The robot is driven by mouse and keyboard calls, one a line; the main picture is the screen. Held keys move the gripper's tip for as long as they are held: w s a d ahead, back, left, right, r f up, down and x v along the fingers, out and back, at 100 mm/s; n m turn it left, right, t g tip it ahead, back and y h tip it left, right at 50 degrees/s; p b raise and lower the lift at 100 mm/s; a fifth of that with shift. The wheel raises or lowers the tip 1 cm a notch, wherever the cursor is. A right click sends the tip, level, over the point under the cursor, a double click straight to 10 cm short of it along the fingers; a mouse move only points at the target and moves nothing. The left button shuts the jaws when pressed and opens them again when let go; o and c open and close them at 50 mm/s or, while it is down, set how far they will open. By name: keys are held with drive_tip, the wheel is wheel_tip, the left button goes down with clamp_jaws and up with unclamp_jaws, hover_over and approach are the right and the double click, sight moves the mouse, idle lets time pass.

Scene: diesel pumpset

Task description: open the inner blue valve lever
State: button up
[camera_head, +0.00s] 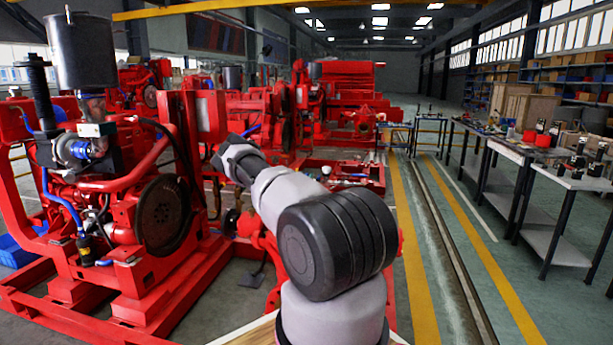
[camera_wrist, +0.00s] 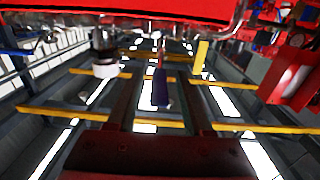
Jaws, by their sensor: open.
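A blue lever handle (camera_wrist: 160,87) shows in the middle of the wrist view, hanging down in the picture from below the red machine edge. I take it as the blue valve lever; its pivot is not clear. My gripper (camera_wrist: 156,98) is open, with one dark finger on each side of the lever in the picture. Gaps show on both sides, and how far ahead the lever lies is unclear. In the head view the dark end of my arm (camera_head: 235,158) reaches toward the red machinery; the lever cannot be made out there.
A red machine body (camera_wrist: 130,10) spans the top of the wrist view. A dark fitting with a white end (camera_wrist: 105,68) is left of the lever, and a yellow piece (camera_wrist: 201,54) is right of it. A red pumpset (camera_head: 120,200) stands at left; worktables (camera_head: 570,180) stand at right.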

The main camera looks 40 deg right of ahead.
drive_tip(key=shift+x, duration=1.1)
clamp_jaws()
idle(0.7)
